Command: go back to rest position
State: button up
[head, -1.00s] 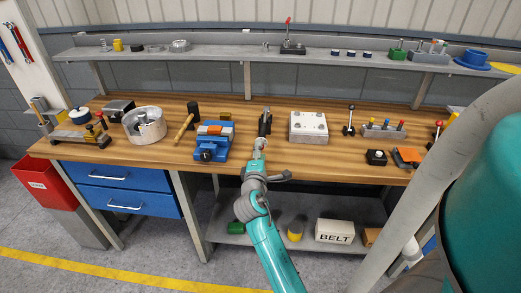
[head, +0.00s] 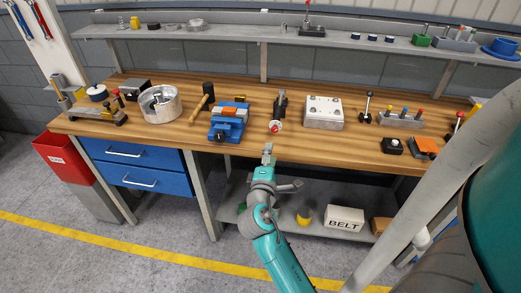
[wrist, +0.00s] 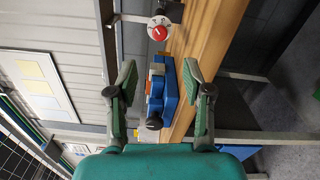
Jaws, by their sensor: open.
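My gripper (head: 268,152) is in front of the workbench's front edge in the head view, apart from everything on the top. In the wrist view my gripper (wrist: 160,72) has its two green fingers spread wide with nothing held between them. Beyond the fingers, the wrist view shows the blue vise (wrist: 166,90) and a round dial with a red knob (wrist: 159,31). In the head view the red-knobbed device (head: 275,126) stands on the bench just behind my gripper, right of the blue vise (head: 229,121).
The wooden bench (head: 180,134) carries a metal drum (head: 160,103), a mallet (head: 202,100) and a pale block (head: 323,113). Under it, a lower shelf holds a BELT box (head: 345,218) and a yellow cylinder (head: 304,215). The floor in front (head: 175,223) is clear.

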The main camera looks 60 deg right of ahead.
jog(key=s+a+f+t+y, duration=0.4)
jog(key=a+f, duration=0.3)
jog(key=a, duration=0.4)
jog(key=s+a+f+t+y, duration=0.35)
jog(key=a+f+y, duration=0.25)
jog(key=a, duration=0.5)
jog(key=s+a+r+m+y, duration=0.2)
jog(key=s+a, duration=0.4)
jog(key=s, duration=0.3)
jog(key=s+a+r+m+y, duration=0.3)
jog(key=s+a+m+y, duration=0.1)
jog(key=s, duration=0.5)
jog(key=shift+s+a+r+m+y, duration=0.2)
jog(key=shift+a+r+m+y, duration=0.1)
jog(key=shift+a, duration=0.6)
